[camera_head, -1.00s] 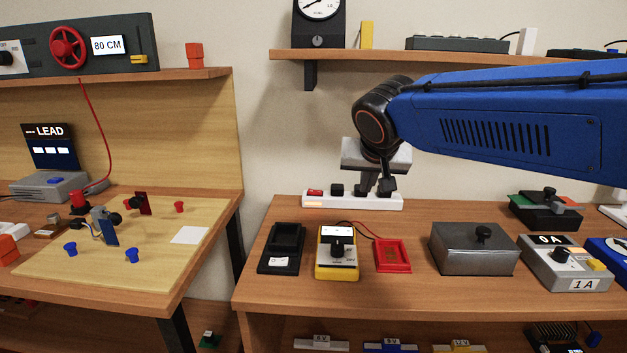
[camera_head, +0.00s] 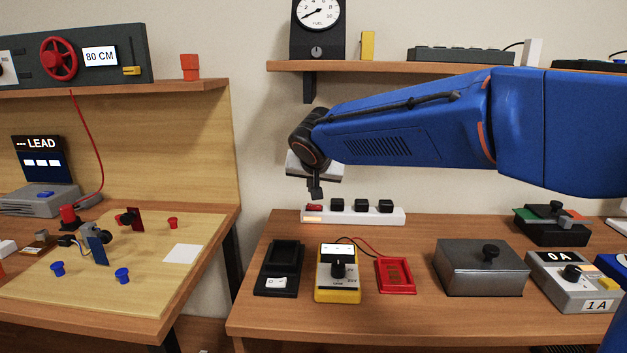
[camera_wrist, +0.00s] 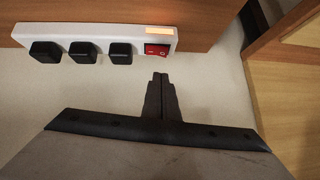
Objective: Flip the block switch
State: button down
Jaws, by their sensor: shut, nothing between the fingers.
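A white power block (camera_head: 362,217) lies at the back of the right table, against the wall. Its red rocker switch (camera_head: 314,208) is at the left end, beside a lit orange strip. Several black plugs sit along the rest of it. In the wrist view the red switch (camera_wrist: 157,50) is at the block's right end, next to the black plugs. My gripper (camera_head: 316,195) is shut and empty, just above the switch in the head view.
On the right table stand a black tray (camera_head: 279,268), a yellow meter (camera_head: 338,273), a red tray (camera_head: 395,275) and a metal box (camera_head: 481,268). A shelf (camera_head: 440,66) runs above my arm. A gap separates the left table (camera_head: 160,319) from the right one.

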aim_at(311, 205)
jog(key=shift+w+a+f, duration=0.1)
jog(key=shift+w+f, duration=0.05)
jog(key=shift+f, duration=0.7)
jog(key=shift+w+a+f, duration=0.1)
jog(key=shift+w+f, duration=0.1)
jog(key=shift+f, duration=0.6)
jog(key=shift+w+a+f, duration=0.1)
jog(key=shift+w+f, duration=0.05)
jog(key=shift+f, duration=0.7)
